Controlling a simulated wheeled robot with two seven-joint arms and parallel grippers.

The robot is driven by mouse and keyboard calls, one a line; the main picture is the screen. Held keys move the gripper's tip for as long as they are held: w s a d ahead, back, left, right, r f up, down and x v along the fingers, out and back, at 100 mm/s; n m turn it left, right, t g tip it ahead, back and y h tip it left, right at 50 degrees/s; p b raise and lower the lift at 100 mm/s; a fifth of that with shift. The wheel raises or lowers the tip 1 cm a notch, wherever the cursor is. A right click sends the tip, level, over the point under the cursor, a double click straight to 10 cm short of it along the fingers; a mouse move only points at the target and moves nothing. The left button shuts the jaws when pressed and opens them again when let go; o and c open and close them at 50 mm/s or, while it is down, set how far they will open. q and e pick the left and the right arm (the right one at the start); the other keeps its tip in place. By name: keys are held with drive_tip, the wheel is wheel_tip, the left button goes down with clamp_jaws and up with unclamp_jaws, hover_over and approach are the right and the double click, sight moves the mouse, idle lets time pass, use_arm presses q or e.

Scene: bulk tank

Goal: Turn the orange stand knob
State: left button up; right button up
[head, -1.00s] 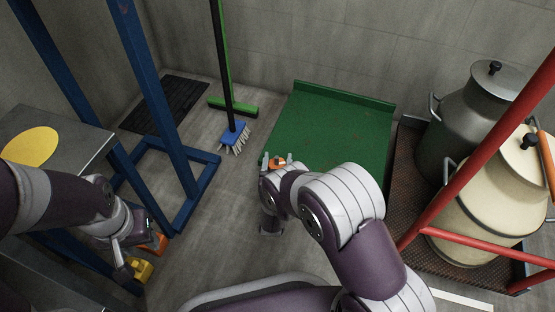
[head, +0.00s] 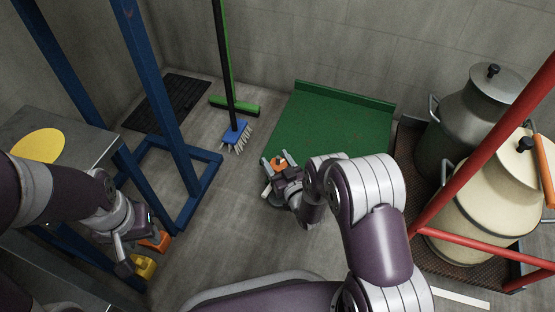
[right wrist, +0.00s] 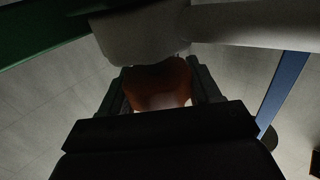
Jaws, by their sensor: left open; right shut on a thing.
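An orange knob (head: 279,160) shows in the head view at the tip of my right gripper (head: 277,166), low in front of the green platform. In the right wrist view the orange knob (right wrist: 158,85) sits between the dark fingers, which are shut on it, against a pale grey body (right wrist: 140,38). My right gripper hides part of the knob and what it is mounted on. My left gripper (head: 138,250) is open at the lower left. It is close to an orange piece (head: 157,241) and a yellow piece (head: 144,266); contact cannot be told.
A blue frame (head: 190,205) and a grey table (head: 85,150) with a yellow disc (head: 39,145) stand at left. A broom (head: 236,133) leans behind. The green platform (head: 330,130) is at centre. Milk cans (head: 480,205) stand at right behind a red rail (head: 475,165).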

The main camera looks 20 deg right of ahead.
drive_tip(key=n+g+y, duration=0.1)
drive_tip(key=n+y, duration=0.1)
drive_tip(key=n+y+b, duration=0.1)
drive_tip(key=y, duration=0.2)
drive_tip(key=shift+n+g, duration=0.4)
drive_tip(key=n+g+y, duration=0.1)
drive_tip(key=n+g+y+b, duration=0.1)
drive_tip(key=y, duration=0.1)
drive_tip(key=shift+a+n+y, duration=0.2)
drive_tip(key=shift+n+y, duration=0.1)
drive_tip(key=shift+n, duration=0.1)
drive_tip(key=shift+r+n+g+y+b, duration=0.1)
drive_tip(key=shift+n+g+y+b, duration=0.5)
drive_tip(key=shift+g, duration=0.3)
drive_tip(key=shift+a+r+g+y, duration=0.1)
drive_tip(key=shift+g+y, duration=0.2)
drive_tip(key=o, duration=1)
drive_tip(key=shift+s, duration=0.1)
drive_tip(key=shift+c, duration=0.2)
